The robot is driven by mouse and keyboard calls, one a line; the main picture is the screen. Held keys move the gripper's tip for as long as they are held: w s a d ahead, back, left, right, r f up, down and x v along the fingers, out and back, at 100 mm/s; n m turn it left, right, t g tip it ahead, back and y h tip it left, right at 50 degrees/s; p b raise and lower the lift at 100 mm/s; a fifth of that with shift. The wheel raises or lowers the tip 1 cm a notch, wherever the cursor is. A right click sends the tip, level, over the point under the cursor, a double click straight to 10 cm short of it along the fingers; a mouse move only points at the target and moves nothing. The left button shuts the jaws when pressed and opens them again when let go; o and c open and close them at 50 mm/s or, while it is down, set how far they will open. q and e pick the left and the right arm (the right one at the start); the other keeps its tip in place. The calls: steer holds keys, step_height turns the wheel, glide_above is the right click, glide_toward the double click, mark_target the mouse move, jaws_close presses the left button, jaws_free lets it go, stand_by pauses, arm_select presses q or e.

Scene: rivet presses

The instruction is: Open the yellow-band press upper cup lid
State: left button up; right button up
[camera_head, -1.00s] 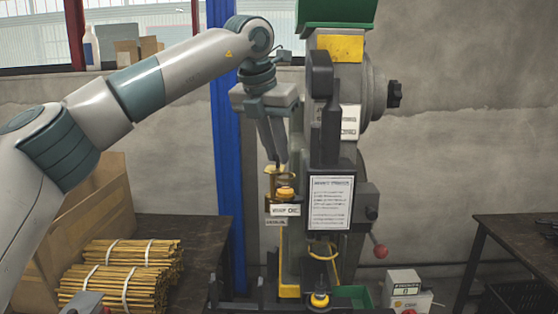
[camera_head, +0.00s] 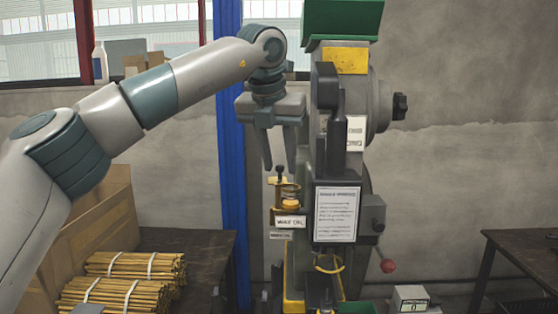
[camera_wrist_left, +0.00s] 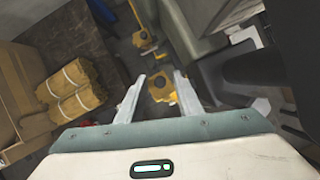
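The yellow-band press (camera_head: 330,150) stands right of centre in the head view. On its left side is a small upper cup (camera_head: 290,192) with brass-coloured rings and an orange part (camera_head: 289,204). A brass-coloured lid (camera_head: 277,181) with a dark knob shows at the top of the cup; whether it is fully seated is too small to tell. My left gripper (camera_head: 279,168) points down with fingers apart, its tips around the height of the knob and no clear contact. The left wrist view shows the open fingers (camera_wrist_left: 160,78) with yellow parts beyond them. My right gripper is not in view.
A white label (camera_head: 290,222) sits below the cup and a paper notice (camera_head: 336,214) to its right. A blue post (camera_head: 231,140) stands behind my arm. Bundled sticks (camera_head: 125,285) and a cardboard box (camera_head: 95,225) are at left. A dark table (camera_head: 530,250) is at right.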

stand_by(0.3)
arm_select(q)
steer(key=shift+s+r, duration=0.2)
steer(key=shift+r, duration=0.25)
steer(key=v, duration=1.6)
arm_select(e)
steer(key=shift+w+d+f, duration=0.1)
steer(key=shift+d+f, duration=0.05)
arm_select(q)
steer(key=shift+r, duration=0.15)
